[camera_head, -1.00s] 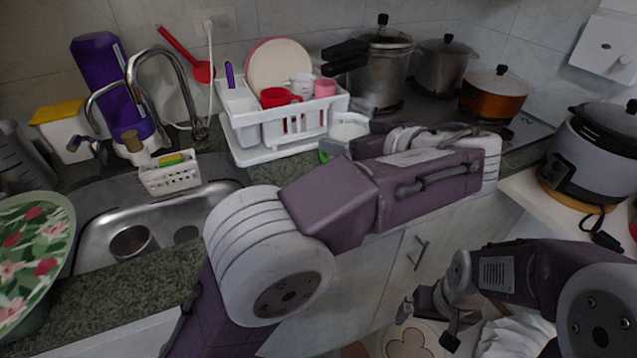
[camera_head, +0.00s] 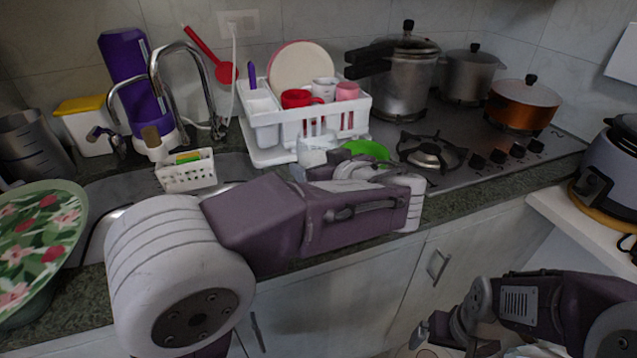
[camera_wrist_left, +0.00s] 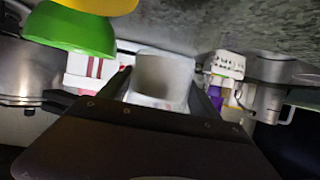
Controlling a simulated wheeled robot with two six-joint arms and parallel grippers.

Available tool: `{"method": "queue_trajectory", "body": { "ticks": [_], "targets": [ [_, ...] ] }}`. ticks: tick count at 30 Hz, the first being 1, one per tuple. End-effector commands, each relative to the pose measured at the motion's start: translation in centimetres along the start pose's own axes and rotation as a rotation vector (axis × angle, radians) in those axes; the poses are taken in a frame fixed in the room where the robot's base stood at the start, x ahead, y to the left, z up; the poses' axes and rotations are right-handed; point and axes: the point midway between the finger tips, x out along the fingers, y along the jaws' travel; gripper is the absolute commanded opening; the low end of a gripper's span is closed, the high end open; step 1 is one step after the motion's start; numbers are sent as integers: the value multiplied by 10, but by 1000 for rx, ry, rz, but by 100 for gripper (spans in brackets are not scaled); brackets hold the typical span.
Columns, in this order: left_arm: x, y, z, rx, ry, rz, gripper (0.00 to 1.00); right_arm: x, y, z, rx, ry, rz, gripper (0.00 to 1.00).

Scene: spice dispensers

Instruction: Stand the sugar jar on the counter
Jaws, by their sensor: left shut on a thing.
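The sugar jar (camera_head: 318,150) is a pale, partly clear container in front of the dish rack, mostly hidden behind my left gripper in the head view. In the left wrist view the jar (camera_wrist_left: 163,78) shows as a whitish cylinder between the two fingers. My left gripper (camera_wrist_left: 163,95) is shut on it. The jar is close to the dark granite counter (camera_head: 480,198); whether it touches the counter is hidden. My right gripper (camera_head: 432,330) hangs low in front of the cabinets, and its finger opening is unclear.
A green bowl-like thing (camera_head: 368,150) lies right of the jar; the wrist view shows a yellow one (camera_wrist_left: 100,4) against it. The white dish rack (camera_head: 290,135) stands behind. The sink caddy (camera_head: 187,172) is left, the stove burner (camera_head: 432,152) right.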

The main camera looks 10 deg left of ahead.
Motion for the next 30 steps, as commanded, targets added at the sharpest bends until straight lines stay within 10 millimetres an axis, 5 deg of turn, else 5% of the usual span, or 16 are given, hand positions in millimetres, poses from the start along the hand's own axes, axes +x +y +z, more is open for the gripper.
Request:
{"method": "queue_trajectory", "body": {
  "ticks": [7, 21, 22, 24, 30],
  "targets": [
    [14, 0, 34, 3, 1, 0, 0, 11, 0, 1, 0, 0, 0, 98],
    [16, 0, 39, 0, 2, 0, 0, 17, 0, 2, 0, 0, 0, 98],
    [16, 0, 40, 1, -1, -1, 78, 16, 0, 2, 0, 0, 0, 98],
    [16, 0, 39, 1, -1, -1, 94, 16, 0, 2, 0, 0, 0, 98],
    [16, 0, 39, 1, -1, -1, 94, 16, 0, 2, 0, 0, 0, 98]
  ]
}}
